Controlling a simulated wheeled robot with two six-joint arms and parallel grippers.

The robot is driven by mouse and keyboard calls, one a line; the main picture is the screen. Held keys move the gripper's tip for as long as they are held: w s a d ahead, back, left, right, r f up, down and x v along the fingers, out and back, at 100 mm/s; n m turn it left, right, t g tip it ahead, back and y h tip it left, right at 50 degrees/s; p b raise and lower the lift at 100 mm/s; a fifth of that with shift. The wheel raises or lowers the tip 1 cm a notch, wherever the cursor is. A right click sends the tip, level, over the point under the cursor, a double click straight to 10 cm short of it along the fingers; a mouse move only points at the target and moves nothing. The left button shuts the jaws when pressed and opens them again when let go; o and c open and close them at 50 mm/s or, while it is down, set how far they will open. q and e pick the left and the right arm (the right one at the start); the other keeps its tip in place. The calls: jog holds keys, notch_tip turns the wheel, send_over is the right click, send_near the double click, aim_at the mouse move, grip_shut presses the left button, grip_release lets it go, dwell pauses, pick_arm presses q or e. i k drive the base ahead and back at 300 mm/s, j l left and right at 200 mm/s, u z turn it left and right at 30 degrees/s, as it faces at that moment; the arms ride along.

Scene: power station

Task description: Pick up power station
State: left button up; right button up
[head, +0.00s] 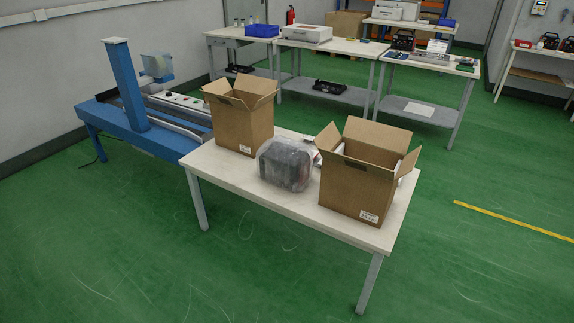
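A dark, boxy object wrapped in clear plastic, which looks like the power station (286,165), stands on a white table (229,178) in the head view. It sits between two open cardboard boxes, near the table's middle. The left box (240,128) stands towards the table's far left end with its flaps up. The right box (354,190) stands near the right end, also with its flaps open. The inside of both boxes is mostly hidden. Neither of my grippers shows in the head view.
A blue machine with a column (126,88) and conveyor stands left of the table. Workbenches (330,47) with bins and devices line the back. A yellow floor line (513,221) runs at the right. The green floor (130,240) in front of the table is clear.

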aim_at(286, 163)
jog(key=i+z, duration=0.2)
jog(key=i, duration=0.25)
jog(key=i+j+z, duration=0.15)
jog(key=i, duration=0.25)
jog(key=i+j+z, duration=0.2)
jog(key=i, duration=0.25)
jog(key=l, duration=0.1)
